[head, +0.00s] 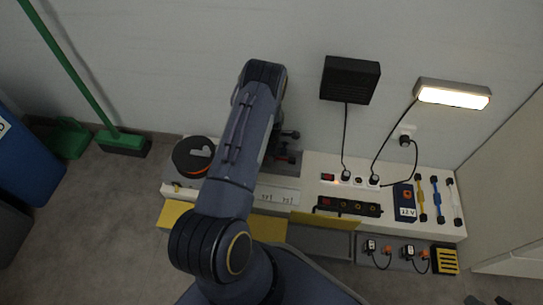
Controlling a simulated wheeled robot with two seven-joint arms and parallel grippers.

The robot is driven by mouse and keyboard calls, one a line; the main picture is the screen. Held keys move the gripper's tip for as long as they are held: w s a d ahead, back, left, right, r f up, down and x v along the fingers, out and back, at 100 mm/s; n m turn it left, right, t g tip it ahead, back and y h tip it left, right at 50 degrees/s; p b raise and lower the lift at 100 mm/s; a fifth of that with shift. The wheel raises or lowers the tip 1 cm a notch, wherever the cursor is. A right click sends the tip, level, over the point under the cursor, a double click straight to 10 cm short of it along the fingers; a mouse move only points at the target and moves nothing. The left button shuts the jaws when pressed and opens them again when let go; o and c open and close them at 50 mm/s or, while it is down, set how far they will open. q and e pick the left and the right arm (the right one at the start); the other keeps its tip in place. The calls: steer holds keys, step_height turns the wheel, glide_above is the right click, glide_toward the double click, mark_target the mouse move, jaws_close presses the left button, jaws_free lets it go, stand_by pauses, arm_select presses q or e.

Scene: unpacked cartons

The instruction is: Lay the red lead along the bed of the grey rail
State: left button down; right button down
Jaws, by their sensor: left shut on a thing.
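My left arm comes in from the bottom and reaches over the white bench. My left gripper (287,146) is at its far end, near the wall, partly hidden by my own arm. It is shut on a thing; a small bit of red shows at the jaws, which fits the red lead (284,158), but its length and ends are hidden. I cannot pick out the grey rail for certain; a dark grey piece lies under the gripper, partly covered by my arm. My right gripper is not in view.
A black round reel (190,154) stands at the bench's left end. A black power strip (348,206), a blue 12 V box (404,200), and yellow (421,198), blue (436,197) and white (453,197) leads lie right. A lit lamp (453,95) and black box (350,80) are on the wall.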

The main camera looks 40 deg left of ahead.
arm_select(q)
steer(key=shift+r, duration=0.1)
steer(key=shift+f, duration=0.35)
steer(key=c, duration=1.3)
jaws_free()
steer(key=shift+r, duration=0.15)
